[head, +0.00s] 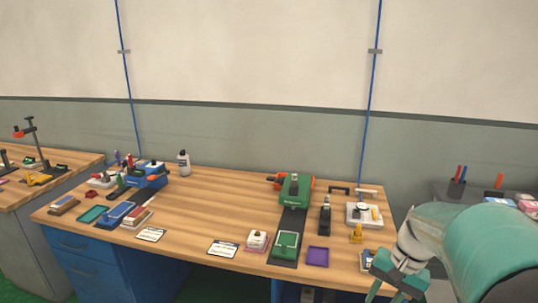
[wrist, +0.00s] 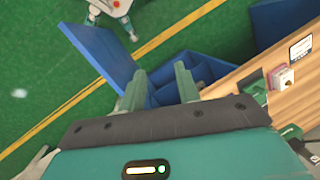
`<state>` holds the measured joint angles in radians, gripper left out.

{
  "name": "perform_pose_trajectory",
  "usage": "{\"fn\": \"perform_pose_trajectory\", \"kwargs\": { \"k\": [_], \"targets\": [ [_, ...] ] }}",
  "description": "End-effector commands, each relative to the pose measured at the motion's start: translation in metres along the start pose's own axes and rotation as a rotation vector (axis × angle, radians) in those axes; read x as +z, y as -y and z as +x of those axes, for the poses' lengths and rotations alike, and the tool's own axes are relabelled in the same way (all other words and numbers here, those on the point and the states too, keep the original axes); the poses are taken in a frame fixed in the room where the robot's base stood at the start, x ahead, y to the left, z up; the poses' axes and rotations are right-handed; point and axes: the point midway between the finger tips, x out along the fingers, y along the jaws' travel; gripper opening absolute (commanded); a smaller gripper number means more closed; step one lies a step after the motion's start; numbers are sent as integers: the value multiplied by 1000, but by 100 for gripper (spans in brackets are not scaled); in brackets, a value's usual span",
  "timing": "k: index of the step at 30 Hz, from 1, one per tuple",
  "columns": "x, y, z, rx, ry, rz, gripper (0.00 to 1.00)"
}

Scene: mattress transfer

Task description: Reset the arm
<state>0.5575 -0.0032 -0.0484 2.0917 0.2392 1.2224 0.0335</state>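My gripper (head: 392,289) is at the lower right of the head view, in front of the wooden bench's right end, with my teal arm behind it. In the wrist view my gripper (wrist: 160,88) shows its two green fingers apart with nothing between them. It points down past the bench edge, over blue cabinet parts and the green floor.
In the wrist view a blue panel (wrist: 100,52) stands out over the green floor (wrist: 40,60). Another bench (head: 65,173) is at left.

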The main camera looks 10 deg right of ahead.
Motion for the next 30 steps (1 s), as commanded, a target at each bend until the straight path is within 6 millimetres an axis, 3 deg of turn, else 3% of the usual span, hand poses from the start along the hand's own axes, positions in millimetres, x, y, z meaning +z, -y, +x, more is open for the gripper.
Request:
{"fn": "perform_pose_trajectory", "kwargs": {
  "k": [1, 6, 12, 18, 24, 30],
  "targets": [
    [14, 14, -5, 16, -41, -62, 32],
    [58, 49, -15, 60, -174, -255, 32],
    [111, 76, -22, 86, -336, -482, 32],
    [156, 91, -23, 85, -489, -689, 32],
    [175, 95, -22, 77, -566, -785, 32],
    [176, 95, -22, 77, -570, -791, 32]
  ]
}}
